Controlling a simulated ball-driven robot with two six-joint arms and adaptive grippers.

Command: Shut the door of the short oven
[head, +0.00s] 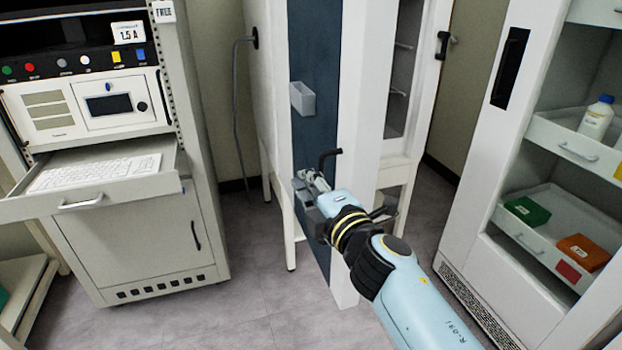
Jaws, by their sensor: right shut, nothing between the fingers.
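The oven (418,145) is a white cabinet on legs in the middle. Its door (362,110) stands open toward me, with a white side facing me and a dark blue face turned left. A black bent handle (329,156) sticks out beside the door's edge. Part of the dark interior (404,65) shows to the right of the door. My right gripper (309,183) is shut and empty, in front of the blue face just below the handle. I cannot tell whether it touches the door. My left gripper is not in view.
A control rack (140,235) with a pulled-out keyboard drawer (110,192) stands at the left. A white shelf cabinet (485,130) with a bottle (596,118) and boxes stands at the right. A black latch (443,45) is at the oven's right edge. Floor (245,250) is clear between rack and oven.

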